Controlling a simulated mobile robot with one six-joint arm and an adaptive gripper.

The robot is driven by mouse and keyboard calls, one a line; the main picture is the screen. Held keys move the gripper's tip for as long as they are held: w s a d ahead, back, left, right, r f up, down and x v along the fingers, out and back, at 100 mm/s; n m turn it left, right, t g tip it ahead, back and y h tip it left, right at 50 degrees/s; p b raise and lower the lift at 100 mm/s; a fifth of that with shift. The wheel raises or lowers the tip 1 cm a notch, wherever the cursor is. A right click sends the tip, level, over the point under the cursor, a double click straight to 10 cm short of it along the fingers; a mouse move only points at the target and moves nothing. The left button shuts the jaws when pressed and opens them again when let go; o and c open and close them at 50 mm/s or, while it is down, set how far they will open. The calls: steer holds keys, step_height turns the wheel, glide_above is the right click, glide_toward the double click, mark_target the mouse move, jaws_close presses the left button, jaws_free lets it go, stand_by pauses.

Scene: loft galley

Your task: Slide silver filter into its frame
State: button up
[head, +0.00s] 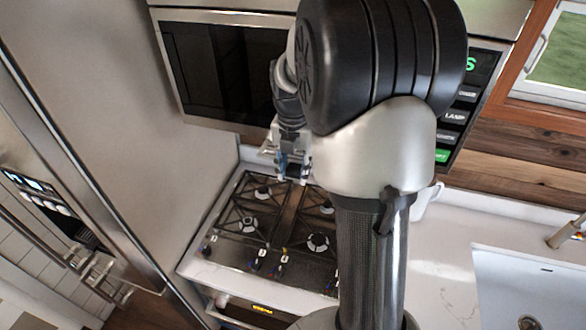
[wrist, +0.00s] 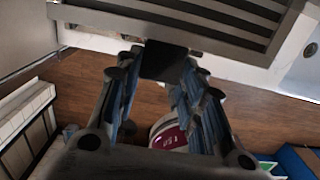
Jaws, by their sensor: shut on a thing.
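The silver filter (wrist: 185,22) is a slatted metal panel across the top of the wrist view, cut off by the picture's upper edge. A dark tab (wrist: 165,62) stands out from its near edge. My gripper (wrist: 163,72) is shut on this tab, with one finger on each side. In the head view my gripper (head: 292,168) is below the over-range microwave (head: 225,75) and above the cooktop; a small pale part of the filter may show beside it, but my arm hides most. I cannot make out the filter's frame in either view.
The gas cooktop (head: 265,235) with black grates lies below my gripper. A tall steel fridge side (head: 110,100) stands close on the left. A white counter (head: 445,270) and sink (head: 530,290) are on the right. A red-and-white round item (wrist: 170,132) shows behind my fingers.

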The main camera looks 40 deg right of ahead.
steer(key=o, duration=1.2)
steer(key=shift+r, duration=0.1)
step_height(320, 180, up, 12)
steer(key=shift+s+a+f, duration=0.1)
steer(key=shift+s+a, duration=0.05)
